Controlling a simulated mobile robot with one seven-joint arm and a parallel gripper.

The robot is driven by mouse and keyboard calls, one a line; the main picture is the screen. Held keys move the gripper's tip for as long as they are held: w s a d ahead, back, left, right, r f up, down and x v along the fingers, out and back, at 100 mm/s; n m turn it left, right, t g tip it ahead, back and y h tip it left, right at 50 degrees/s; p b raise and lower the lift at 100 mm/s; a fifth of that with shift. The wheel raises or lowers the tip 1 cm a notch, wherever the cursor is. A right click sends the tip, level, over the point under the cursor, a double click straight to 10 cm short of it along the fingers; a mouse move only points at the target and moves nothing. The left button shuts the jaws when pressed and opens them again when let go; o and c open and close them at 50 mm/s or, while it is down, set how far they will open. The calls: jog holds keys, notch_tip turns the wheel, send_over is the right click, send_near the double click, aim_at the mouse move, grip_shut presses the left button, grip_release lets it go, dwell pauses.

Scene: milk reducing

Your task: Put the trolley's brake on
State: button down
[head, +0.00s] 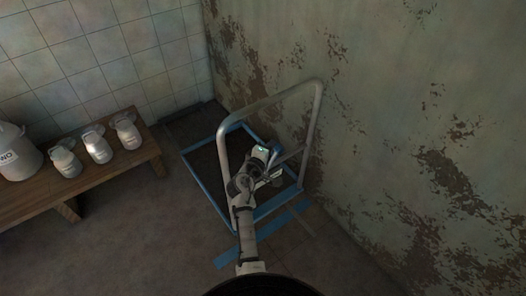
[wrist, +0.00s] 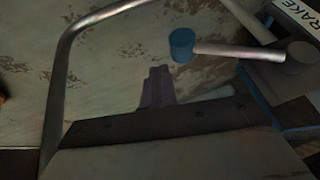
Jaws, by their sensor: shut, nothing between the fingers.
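The trolley's grey tubular handle frame (head: 222,150) stands against the peeling wall in the head view. Its tube also curves along the left of the wrist view (wrist: 62,75). A pale brake lever (wrist: 235,50) with a blue knob (wrist: 182,45) lies roughly level near the top of the wrist view, beside a partly cut-off sign (wrist: 298,14) reading "RAKE". My gripper (head: 268,158) reaches to the handle frame in the head view and hides part of the lever area. In the wrist view my gripper (wrist: 158,82) is shut and empty, below and left of the knob, apparently apart from it.
A wooden bench (head: 100,178) on the left carries several pale jugs and a large milk can (head: 15,152). The peeling wall (head: 400,120) is close on the right. Floor between bench and trolley is clear.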

jog(key=shift+w+d+f, duration=0.15)
jog(key=shift+w+d, duration=0.3)
jog(key=shift+d, duration=0.2)
jog(key=b+v, duration=0.3)
jog(key=v, duration=1)
jog(key=shift+s, duration=0.35)
jog(key=shift+a, duration=0.1)
